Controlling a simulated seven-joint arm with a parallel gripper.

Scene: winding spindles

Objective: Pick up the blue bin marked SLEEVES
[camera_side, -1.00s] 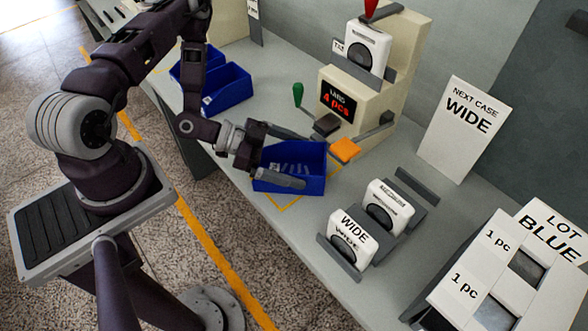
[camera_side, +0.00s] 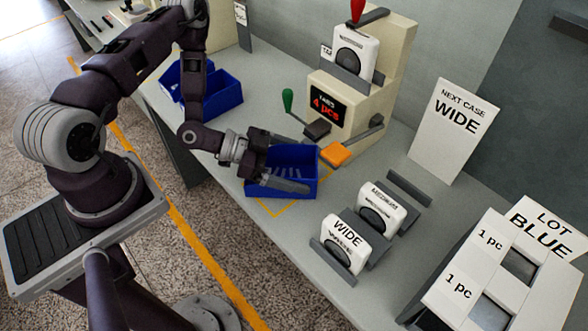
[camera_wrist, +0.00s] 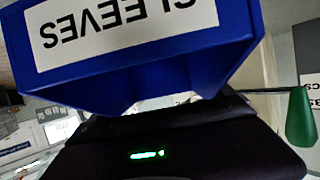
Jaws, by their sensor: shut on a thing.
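The blue bin (camera_side: 306,182) with inner ribs is at the yellow outline on the bench in the side view. Its white label reads SLEEVES, upside down, in the wrist view, where the bin (camera_wrist: 150,68) fills the top. My gripper (camera_side: 276,162) is shut on the bin from its left side, one finger at the back and one at the front. I cannot tell whether the bin's base is clear of the bench. In the wrist view the dark gripper body (camera_wrist: 175,148) lies just below the bin.
Other blue bins (camera_side: 218,98) stand behind my wrist. A beige machine (camera_side: 338,98) showing "4 pcs", with green (camera_side: 288,101) and red handles and an orange pad (camera_side: 334,155), stands close behind the bin. White WIDE and MEDIUM pieces (camera_side: 345,235) stand to the front right.

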